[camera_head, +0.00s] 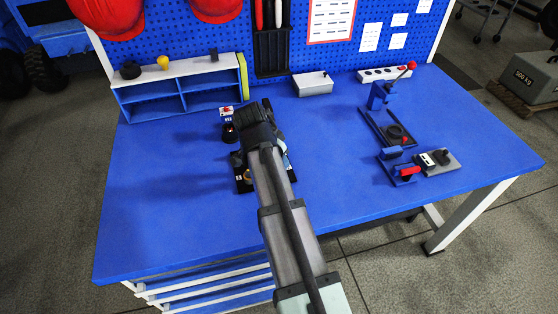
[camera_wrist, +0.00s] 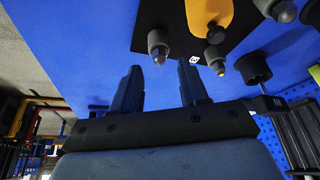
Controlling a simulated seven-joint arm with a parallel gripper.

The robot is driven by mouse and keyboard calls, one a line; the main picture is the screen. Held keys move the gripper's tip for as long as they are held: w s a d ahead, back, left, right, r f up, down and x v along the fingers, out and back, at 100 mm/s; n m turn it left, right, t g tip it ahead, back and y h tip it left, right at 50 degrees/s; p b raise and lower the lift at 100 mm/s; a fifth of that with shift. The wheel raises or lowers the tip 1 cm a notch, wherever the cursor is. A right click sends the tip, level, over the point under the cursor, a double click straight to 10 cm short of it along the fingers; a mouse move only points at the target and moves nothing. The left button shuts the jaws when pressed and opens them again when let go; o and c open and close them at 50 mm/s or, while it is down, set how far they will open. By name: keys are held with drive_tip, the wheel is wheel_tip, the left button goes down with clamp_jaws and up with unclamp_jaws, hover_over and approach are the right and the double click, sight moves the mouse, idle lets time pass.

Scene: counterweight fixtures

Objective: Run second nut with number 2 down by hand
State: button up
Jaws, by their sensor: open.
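In the wrist view my gripper (camera_wrist: 159,66) is open, with its two dark fingers apart and nothing between them. Just beyond the fingertips, between them in the picture, a grey cylindrical piece with a rounded metal tip (camera_wrist: 158,47) stands at the edge of a black plate (camera_wrist: 150,12). Similar pieces stand to its right (camera_wrist: 215,57) and at the top right (camera_wrist: 279,10). A small white mark (camera_wrist: 195,60) lies on the plate; its number is too small to read. A yellow-orange part (camera_wrist: 210,14) lies on the plate. In the head view my arm hides most of this fixture.
A black round cup (camera_wrist: 253,68) stands beside the plate. On the blue table (camera_head: 180,200) a shelf (camera_head: 180,92) stands at the back left and a white box (camera_head: 312,84) at the back. A lever fixture (camera_head: 385,125) and smaller blocks (camera_head: 400,170) stand right. The front left is clear.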

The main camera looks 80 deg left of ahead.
drive_tip(key=v, duration=1.1)
drive_tip(key=shift+s, duration=0.15)
drive_tip(key=shift+r, duration=0.1)
